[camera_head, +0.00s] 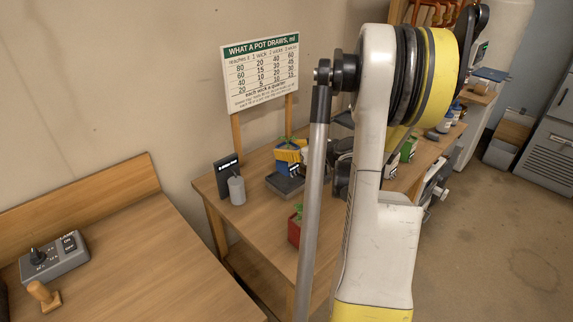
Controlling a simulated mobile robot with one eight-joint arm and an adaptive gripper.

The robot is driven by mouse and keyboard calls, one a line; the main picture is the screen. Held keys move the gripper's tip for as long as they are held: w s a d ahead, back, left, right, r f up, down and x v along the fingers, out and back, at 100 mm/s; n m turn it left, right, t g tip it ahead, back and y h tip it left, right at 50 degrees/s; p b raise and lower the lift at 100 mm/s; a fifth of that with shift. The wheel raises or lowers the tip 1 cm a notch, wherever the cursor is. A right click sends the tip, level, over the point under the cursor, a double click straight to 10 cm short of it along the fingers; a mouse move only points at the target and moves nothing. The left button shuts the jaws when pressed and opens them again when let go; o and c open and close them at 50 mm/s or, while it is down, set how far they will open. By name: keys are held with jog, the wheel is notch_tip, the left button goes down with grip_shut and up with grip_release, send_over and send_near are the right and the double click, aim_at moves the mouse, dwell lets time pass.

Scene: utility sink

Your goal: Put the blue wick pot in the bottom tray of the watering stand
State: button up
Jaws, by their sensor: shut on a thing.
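The blue wick pot (283,164) shows as a patch of blue with green leaves above it, at the back of the wooden bench. A yellow part (292,154) covers some of it. A dark grey tray (283,188) lies just below it, and a small black label stands in front. I cannot tell whether the pot touches the tray. My gripper (338,160) shows as dark parts right of the pot, mostly behind my arm. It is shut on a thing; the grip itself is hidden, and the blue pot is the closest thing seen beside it.
A red pot (295,229) stands near the bench's front, and a green pot (408,150) stands right of my arm. A grey bottle (237,190) and a black sign (227,172) stand left. A chart board (260,73) rises behind. A switch box (54,257) sits on the near table.

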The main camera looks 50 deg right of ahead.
notch_tip(320, 180, down, 4)
jog(key=shift+w+f+b, duration=0.15)
jog(key=shift+b, duration=0.85)
jog(key=o, duration=1.3)
